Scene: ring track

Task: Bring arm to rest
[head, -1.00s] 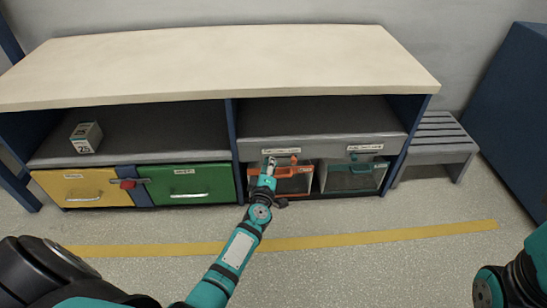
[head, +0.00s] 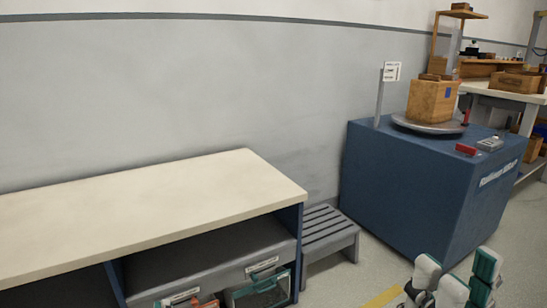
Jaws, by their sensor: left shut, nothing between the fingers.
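A teal and white gripper with dark parts (head: 458,266) shows at the bottom right of the head view. From its place I take it to be my right one. Its two sides stand apart with a gap between them, and it looks empty. The bottom edge of the picture cuts off its arm. My left gripper and arm are out of view.
A blue cabinet (head: 410,190) at right carries a round turntable (head: 425,126) and a wooden box (head: 431,101).

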